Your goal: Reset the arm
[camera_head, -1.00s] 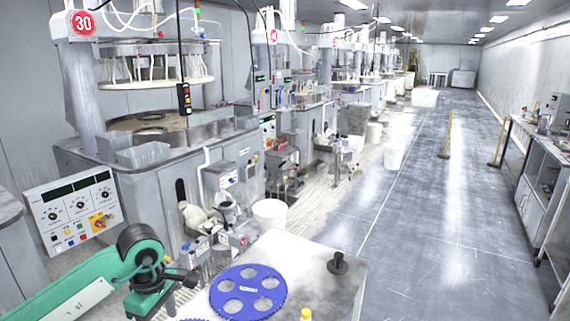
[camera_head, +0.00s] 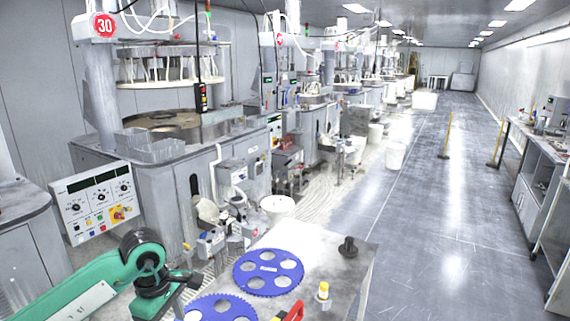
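My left arm, green with black joints, comes in from the lower left and is bent at the lower left of the head view. A dark part at its end, my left gripper (camera_head: 190,280), shows beside the table's left edge; its fingers cannot be made out, and nothing is seen held in it. My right arm and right gripper are not in view.
A grey table (camera_head: 325,263) in front bears a blue toothed disc (camera_head: 268,272), a second blue disc (camera_head: 222,309), a black knob (camera_head: 348,246), a yellow-capped bottle (camera_head: 323,292) and a partly cut-off red item (camera_head: 291,313). Polishing machines line the left; the right aisle floor is open.

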